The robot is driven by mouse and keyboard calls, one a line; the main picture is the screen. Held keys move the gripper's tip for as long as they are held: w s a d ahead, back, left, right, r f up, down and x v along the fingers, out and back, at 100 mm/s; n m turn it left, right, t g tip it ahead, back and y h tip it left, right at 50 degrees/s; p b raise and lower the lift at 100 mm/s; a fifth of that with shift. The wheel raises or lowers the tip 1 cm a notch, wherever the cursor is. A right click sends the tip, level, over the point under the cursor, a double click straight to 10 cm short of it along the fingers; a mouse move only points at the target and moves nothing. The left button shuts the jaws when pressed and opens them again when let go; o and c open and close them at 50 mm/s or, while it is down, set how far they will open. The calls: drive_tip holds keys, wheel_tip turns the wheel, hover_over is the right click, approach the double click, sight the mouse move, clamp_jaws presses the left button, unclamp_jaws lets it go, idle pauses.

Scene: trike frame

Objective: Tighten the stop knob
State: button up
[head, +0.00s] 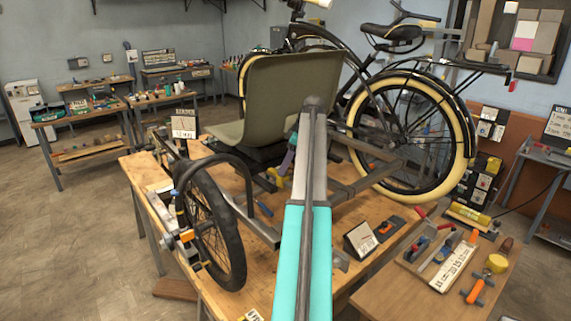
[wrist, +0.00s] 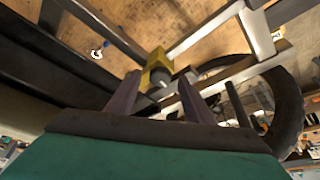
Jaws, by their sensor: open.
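A yellow block (wrist: 157,64) sits on the trike frame's bars in the wrist view. A small dark and grey round part on its near side, seemingly the stop knob (wrist: 161,80), lies between and just beyond the fingertips. My gripper (wrist: 160,86) is open, its two purplish fingers apart on either side of the knob; I cannot tell whether either touches it. In the head view the yellow block (head: 275,178) shows below the seat (head: 290,97), beside the purple finger of my gripper (head: 289,160). The knob is hidden there, and my arm covers part of the frame.
The trike frame stands on a wooden bench (head: 270,290), with a small front wheel (head: 215,228) at left and a cream-tyred wheel (head: 412,137) at right. Frame bars (wrist: 205,35) crowd around the gripper. A side table (head: 400,290) holds several tools.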

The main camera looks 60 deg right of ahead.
drive_tip(key=shift+w+f, duration=0.1)
drive_tip(key=shift+f, duration=0.1)
drive_tip(key=c, duration=1)
